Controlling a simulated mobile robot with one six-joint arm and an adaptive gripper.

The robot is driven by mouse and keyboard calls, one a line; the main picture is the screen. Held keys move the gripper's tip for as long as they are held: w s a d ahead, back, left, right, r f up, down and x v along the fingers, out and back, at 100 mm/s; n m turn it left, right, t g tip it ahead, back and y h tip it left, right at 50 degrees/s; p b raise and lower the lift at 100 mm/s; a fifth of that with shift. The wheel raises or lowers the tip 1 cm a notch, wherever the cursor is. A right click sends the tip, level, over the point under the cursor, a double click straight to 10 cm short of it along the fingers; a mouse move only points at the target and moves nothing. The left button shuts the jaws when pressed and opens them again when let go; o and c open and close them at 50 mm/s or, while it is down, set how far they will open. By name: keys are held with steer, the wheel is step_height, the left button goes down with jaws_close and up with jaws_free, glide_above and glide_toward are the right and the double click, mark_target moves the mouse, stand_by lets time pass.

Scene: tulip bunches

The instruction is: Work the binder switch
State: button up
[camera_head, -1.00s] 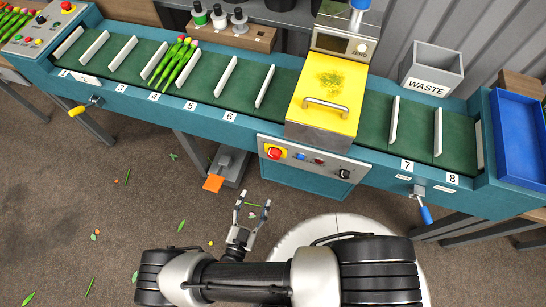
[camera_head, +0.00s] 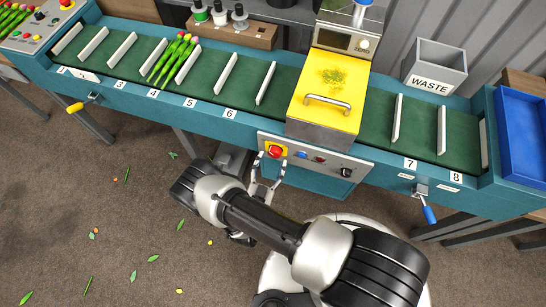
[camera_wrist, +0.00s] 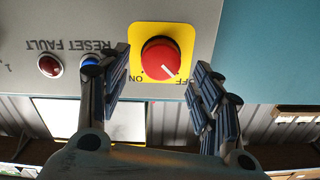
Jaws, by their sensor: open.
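The binder switch is a red rotary knob (camera_wrist: 160,58) on a yellow plate (camera_wrist: 185,32); in the head view the knob (camera_head: 275,151) is at the left of the binder's front panel. In the wrist view, which looks upside down, its white pointer line slants toward the OFF lettering, with ON on the other side. My gripper (camera_wrist: 158,78) is open and empty, its fingers to either side of the knob's lower part in the picture, apparently apart from it. In the head view my gripper (camera_head: 269,172) is just below the knob. The binder (camera_head: 322,100) has a yellow lid, shut.
A blue RESET button (camera_wrist: 90,62) and a red FAULT lamp (camera_wrist: 49,66) sit beside the switch, the button close to one finger. A tulip bunch (camera_head: 172,58) lies on the green conveyor. A crank with a blue handle (camera_head: 429,214) sticks out at right.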

mark_target(275, 152)
steer(key=shift+x, duration=1.5)
steer(key=c, duration=1.1)
